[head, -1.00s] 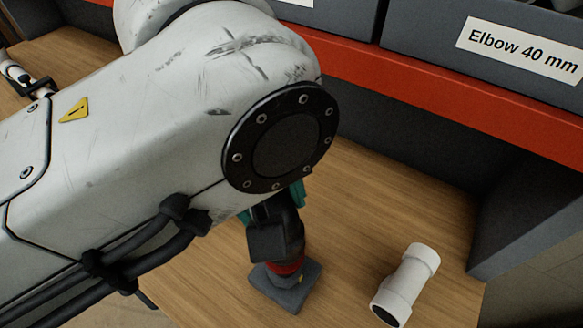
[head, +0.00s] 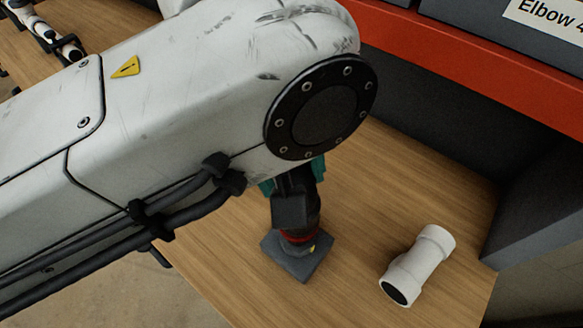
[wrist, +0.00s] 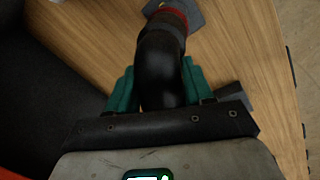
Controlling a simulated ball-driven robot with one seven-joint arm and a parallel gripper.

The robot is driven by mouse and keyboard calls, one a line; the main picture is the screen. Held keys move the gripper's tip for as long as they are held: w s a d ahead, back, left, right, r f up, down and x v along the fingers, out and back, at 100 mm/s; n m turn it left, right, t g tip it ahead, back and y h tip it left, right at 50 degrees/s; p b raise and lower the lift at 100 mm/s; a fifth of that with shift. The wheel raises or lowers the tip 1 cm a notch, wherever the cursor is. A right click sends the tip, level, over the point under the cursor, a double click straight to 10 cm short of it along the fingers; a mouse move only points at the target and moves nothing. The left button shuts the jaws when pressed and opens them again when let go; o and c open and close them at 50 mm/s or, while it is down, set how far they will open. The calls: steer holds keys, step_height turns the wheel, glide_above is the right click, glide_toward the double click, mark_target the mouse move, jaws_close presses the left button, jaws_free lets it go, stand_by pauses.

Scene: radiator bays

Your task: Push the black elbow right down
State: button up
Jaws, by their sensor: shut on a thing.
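The black elbow (wrist: 162,75) is a bent, glossy pipe piece. In the wrist view it lies between the teal fingers of my gripper (wrist: 158,88), which is shut on it. In the head view the elbow (head: 313,212) is mostly hidden behind my arm and gripper. Its far end meets a red ring (head: 300,238) on a square grey base (head: 290,263) on the wooden bench. The red ring (wrist: 170,13) still shows at the elbow's end in the wrist view. I cannot tell how deep the elbow sits.
A white pipe fitting (head: 418,266) lies on the bench (head: 365,215) to the right of the base. A grey divider (head: 535,215) closes the right side. A red shelf edge (head: 470,75) with grey labelled bins runs above the back.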

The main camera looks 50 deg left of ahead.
steer(key=shift+f+b, duration=0.9)
steer(key=shift+b, duration=0.3)
steer(key=o, duration=1.3)
steer(key=shift+c, duration=0.2)
steer(key=r, duration=0.3)
steer(key=s+r, duration=0.1)
steer(key=r, duration=0.6)
steer(key=shift+s+a+r+b, duration=0.3)
steer(key=shift+s+r, duration=0.05)
steer(key=shift+s, duration=0.05)
steer(key=shift+d, duration=0.1)
